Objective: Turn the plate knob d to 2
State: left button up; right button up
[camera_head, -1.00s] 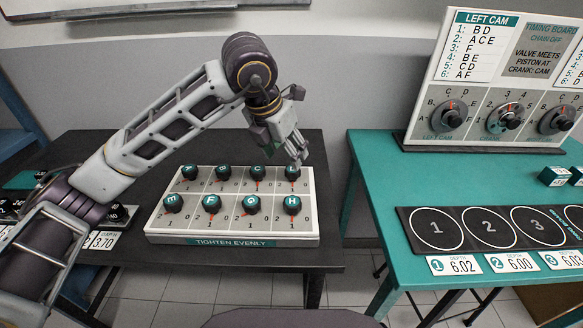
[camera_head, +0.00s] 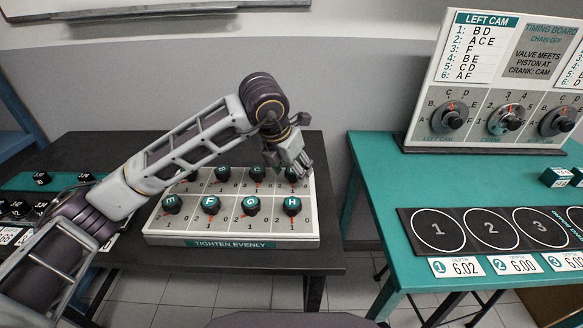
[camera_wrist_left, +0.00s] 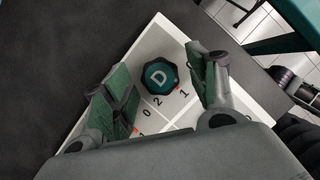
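The plate knob d (camera_head: 291,174) is a dark knob with a teal top in the back right corner of the white and grey plate (camera_head: 160,228). In the left wrist view the knob (camera_wrist_left: 158,76) shows its letter D, with the digits 0, 2 and 1 printed near it and small red marks on the plate.
Knob H (camera_head: 292,206) stands just in front of knob d, and several like knobs fill the plate. The dark table (camera_head: 140,150) carries the plate. A teal table (camera_head: 370,190) with a timing board (camera_head: 467,113) stands to the right, across a gap.

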pick_arm(q)
jog(key=c, duration=1)
pick_arm(e)
jog(key=shift+w, duration=0.25)
